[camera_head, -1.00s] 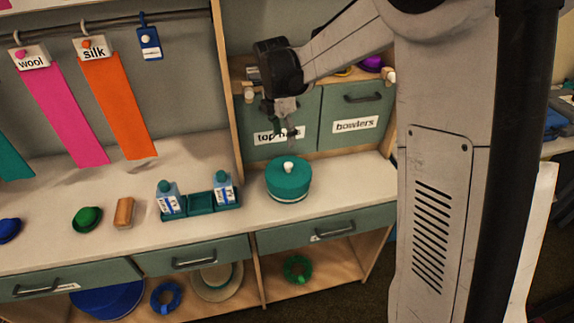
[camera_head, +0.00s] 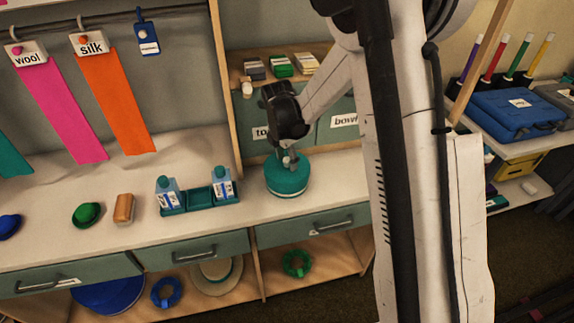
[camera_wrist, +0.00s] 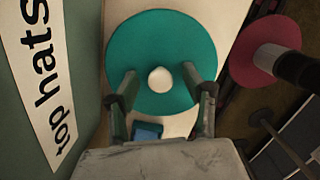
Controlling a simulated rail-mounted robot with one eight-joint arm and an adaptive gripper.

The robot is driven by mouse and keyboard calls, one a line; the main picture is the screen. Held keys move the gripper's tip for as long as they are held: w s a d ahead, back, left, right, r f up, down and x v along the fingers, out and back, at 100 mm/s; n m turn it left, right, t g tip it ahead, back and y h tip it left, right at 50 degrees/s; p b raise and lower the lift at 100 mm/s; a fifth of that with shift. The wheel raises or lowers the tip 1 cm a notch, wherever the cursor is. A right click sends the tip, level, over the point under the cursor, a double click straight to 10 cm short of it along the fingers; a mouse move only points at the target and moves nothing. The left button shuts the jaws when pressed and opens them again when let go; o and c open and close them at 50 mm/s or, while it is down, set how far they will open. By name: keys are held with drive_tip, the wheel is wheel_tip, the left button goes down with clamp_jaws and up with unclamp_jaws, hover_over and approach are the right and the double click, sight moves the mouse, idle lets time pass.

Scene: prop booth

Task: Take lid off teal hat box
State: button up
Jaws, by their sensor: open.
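The teal hat box (camera_head: 287,180) stands upright on the pale counter with its round teal lid (camera_wrist: 139,47) on top. The lid has a white knob (camera_wrist: 160,79) at its middle. My gripper (camera_head: 287,158) is directly above the lid, pointing down. In the wrist view my gripper (camera_wrist: 160,76) is open, with one finger on each side of the knob and a gap to it on both sides. In the head view the fingers partly hide the knob.
A teal tray (camera_head: 199,200) with bottles stands left of the box. Drawers labelled "top hats" and "bowlers" (camera_head: 344,121) rise close behind it. A brown block (camera_head: 124,209) and green hat (camera_head: 87,213) lie farther left.

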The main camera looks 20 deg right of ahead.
drive_tip(key=shift+f, duration=0.25)
clamp_jaws()
drive_tip(key=shift+r, duration=0.2)
